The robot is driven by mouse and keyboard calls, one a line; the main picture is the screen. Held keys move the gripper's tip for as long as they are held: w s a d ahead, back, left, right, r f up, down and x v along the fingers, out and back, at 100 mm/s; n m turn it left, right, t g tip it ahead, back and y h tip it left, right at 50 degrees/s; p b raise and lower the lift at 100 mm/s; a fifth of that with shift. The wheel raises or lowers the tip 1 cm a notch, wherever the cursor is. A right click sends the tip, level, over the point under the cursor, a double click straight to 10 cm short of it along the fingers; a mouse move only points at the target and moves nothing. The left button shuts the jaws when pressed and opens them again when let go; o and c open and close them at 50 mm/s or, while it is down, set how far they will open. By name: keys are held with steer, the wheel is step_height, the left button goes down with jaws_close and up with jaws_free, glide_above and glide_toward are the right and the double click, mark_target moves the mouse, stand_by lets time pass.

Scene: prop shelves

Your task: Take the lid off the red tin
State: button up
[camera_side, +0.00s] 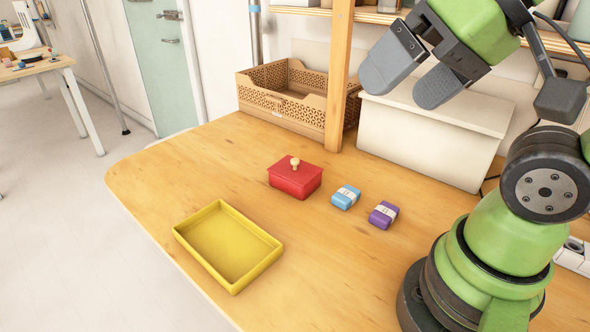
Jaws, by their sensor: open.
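The red tin (293,186) stands on the wooden table near the middle of the side view. Its red lid (288,172) sits on top and carries a small pale round knob (295,162). My gripper (412,88) is raised above the table, up and to the right of the tin, well apart from it. Its two grey fingers are spread and nothing shows between them.
A yellow tray (228,245), empty, lies in front and left of the tin. A blue packet (346,197) and a purple packet (384,215) lie right of it. A perforated box (268,79), a wooden post (339,70) and a white box (425,137) stand behind.

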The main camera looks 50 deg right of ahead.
steer(key=w+d+n+g+h, duration=0.1)
steer(key=w+d+g, duration=0.15)
steer(key=w, duration=0.65)
steer(key=n+g+h, duration=0.1)
steer(key=n+g, duration=0.3)
steer(key=g, duration=0.1)
glide_above(302, 172)
step_height(302, 172, down, 21)
steer(key=shift+d+r, duration=0.1)
steer(key=shift+f, duration=3.1)
steer(key=c, duration=0.7)
